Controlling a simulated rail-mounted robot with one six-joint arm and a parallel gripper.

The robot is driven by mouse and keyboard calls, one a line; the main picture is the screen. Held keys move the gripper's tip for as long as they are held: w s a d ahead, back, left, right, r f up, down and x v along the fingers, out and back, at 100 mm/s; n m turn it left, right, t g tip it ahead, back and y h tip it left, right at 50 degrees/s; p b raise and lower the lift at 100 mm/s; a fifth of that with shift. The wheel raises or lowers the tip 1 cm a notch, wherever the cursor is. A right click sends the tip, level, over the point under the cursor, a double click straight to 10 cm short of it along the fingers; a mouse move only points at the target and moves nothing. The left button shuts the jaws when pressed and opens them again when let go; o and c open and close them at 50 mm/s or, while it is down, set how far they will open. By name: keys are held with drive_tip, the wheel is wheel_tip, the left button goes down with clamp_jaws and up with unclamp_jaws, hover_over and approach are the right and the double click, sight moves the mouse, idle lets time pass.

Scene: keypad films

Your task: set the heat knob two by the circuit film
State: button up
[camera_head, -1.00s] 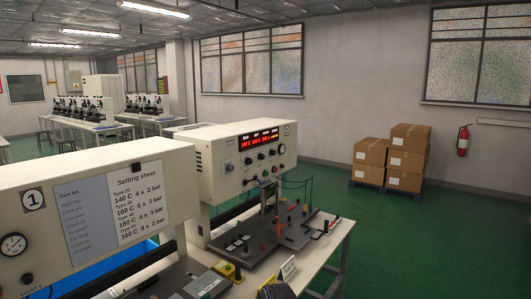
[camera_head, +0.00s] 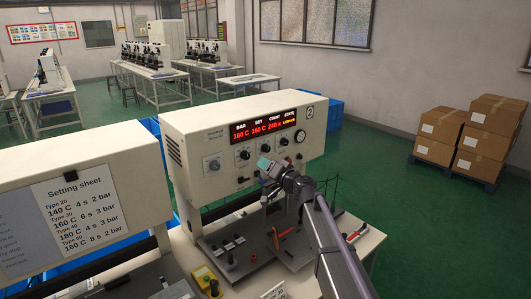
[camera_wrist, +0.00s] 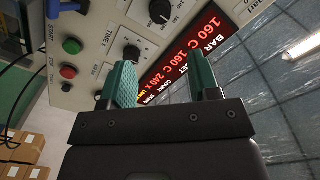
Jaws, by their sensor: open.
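Machine two (camera_head: 195,135) has a red display (camera_head: 263,133) reading 160 C under BAR and 160 C under SET. Black knobs sit below it; the left one (camera_head: 245,155) appears to be the heat knob. In the wrist view it seems to be the upper black knob (camera_wrist: 160,12); its pointer setting is unclear. My gripper (camera_head: 264,163) is in front of the panel's lower right part. In the wrist view my gripper (camera_wrist: 163,80) is open and empty, its left finger close to the knob labelled TIME (camera_wrist: 131,53). I cannot tell whether they touch.
A setting sheet (camera_head: 80,212) on the left machine lists types with temperature, time and pressure. A green button (camera_wrist: 72,46) and a red button (camera_wrist: 68,72) are on the panel. A dark work plate (camera_head: 235,250) with pegs and tools lies below my arm.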

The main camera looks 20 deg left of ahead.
sight(248, 156)
drive_tip(key=x, duration=1.1)
drive_tip(key=shift+s, duration=0.1)
drive_tip(key=c, duration=0.9)
